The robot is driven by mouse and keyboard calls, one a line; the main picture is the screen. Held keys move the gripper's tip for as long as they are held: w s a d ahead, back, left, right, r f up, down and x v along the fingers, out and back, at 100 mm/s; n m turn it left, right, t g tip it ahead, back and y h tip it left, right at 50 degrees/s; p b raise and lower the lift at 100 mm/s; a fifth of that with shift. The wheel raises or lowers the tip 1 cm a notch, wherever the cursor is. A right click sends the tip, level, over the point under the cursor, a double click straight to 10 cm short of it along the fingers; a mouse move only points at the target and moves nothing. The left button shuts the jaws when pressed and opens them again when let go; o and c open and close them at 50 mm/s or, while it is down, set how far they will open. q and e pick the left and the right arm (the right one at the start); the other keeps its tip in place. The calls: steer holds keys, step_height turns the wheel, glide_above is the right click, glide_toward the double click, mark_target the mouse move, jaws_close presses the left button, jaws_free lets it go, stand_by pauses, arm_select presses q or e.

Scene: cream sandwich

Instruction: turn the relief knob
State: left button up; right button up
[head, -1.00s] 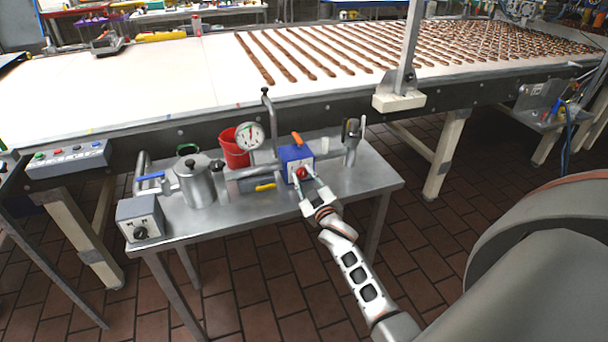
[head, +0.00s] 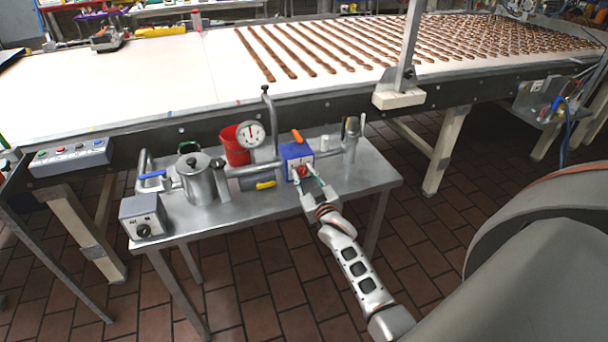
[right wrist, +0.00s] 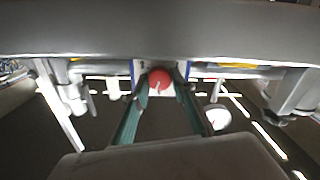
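The relief knob (head: 302,171) is a red round knob on the front of a blue box (head: 289,152) on the steel table. My right gripper (head: 305,170) is at the knob, its two green fingers on either side of it. The right wrist view shows the red knob (right wrist: 160,79) between the fingertips, with a pale mark on its lower face. The fingers look spread, with a small gap beside the knob in the head view. My left gripper is not in view.
The steel table (head: 255,212) also holds a metal pot (head: 197,182), a red bucket (head: 236,152), a grey control box (head: 143,216) and pipework. An orange handle (head: 296,136) sits above the blue box. A conveyor (head: 180,75) runs behind.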

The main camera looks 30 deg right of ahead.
steer(key=shift+o, duration=1.3)
steer(key=shift+s+a+f, duration=0.1)
steer(key=shift+s, duration=0.25)
steer(key=v, duration=1.1)
steer(key=shift+s, duration=0.15)
steer(key=s+a+f+n+g+y, duration=0.2)
steer(key=s+a+f+g+y, duration=0.1)
steer(key=s+a+f, duration=0.5)
steer(key=s+a+f+n+g+y, duration=0.2)
steer(key=s+a+f, duration=0.6)
steer(key=s+a, duration=0.4)
steer(key=shift+s+g+y, duration=0.7)
steer(key=shift+g+y, duration=0.1)
steer(key=shift+y, duration=0.3)
